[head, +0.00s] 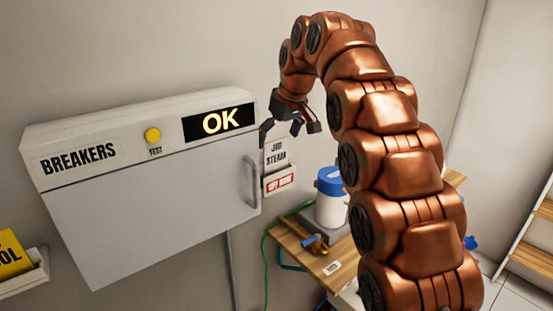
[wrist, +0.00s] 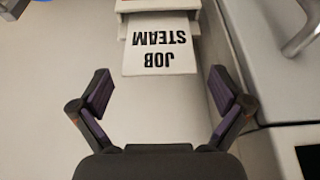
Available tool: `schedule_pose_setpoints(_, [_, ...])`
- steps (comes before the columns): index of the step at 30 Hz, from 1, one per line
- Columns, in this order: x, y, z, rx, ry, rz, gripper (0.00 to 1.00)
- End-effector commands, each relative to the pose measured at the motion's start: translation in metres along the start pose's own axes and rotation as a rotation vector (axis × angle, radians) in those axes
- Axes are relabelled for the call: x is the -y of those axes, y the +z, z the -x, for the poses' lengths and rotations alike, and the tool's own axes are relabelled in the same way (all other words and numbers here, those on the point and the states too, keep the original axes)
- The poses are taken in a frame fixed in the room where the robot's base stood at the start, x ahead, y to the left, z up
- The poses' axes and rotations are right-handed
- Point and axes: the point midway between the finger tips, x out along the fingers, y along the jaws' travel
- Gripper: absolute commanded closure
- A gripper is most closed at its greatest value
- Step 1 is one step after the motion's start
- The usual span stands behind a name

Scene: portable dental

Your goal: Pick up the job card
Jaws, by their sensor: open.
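The job card is a white card (head: 276,153) with black lettering "JOB STEAM". It stands in a small white wall holder (head: 280,182) with a red-bordered label, just right of the breaker cabinet. In the wrist view the card (wrist: 160,45) shows upside down at top centre, its free edge toward me. My gripper (head: 290,129) is close above the card in the head view. In the wrist view its two fingers (wrist: 161,92) are spread wide and empty, with the card beyond the fingertips, between their lines. The card's lower part is hidden in the holder.
The breaker cabinet (head: 160,215) with its handle (head: 251,182) is close beside the card; its side also shows at the right of the wrist view (wrist: 245,60). A blue-lidded white container (head: 330,205) stands on a wooden table (head: 340,262) below right. A yellow item (head: 12,255) sits in another holder at far left.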

Motion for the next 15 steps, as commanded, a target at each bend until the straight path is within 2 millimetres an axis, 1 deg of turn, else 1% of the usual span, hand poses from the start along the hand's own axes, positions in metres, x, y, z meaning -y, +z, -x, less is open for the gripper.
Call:
schedule_pose_setpoints(8, [0.000,0.001,-0.010,0.003,-0.001,0.000,0.00])
schedule_pose_setpoints(15, [-0.001,0.002,-0.027,0.003,-0.001,0.000,0.00])
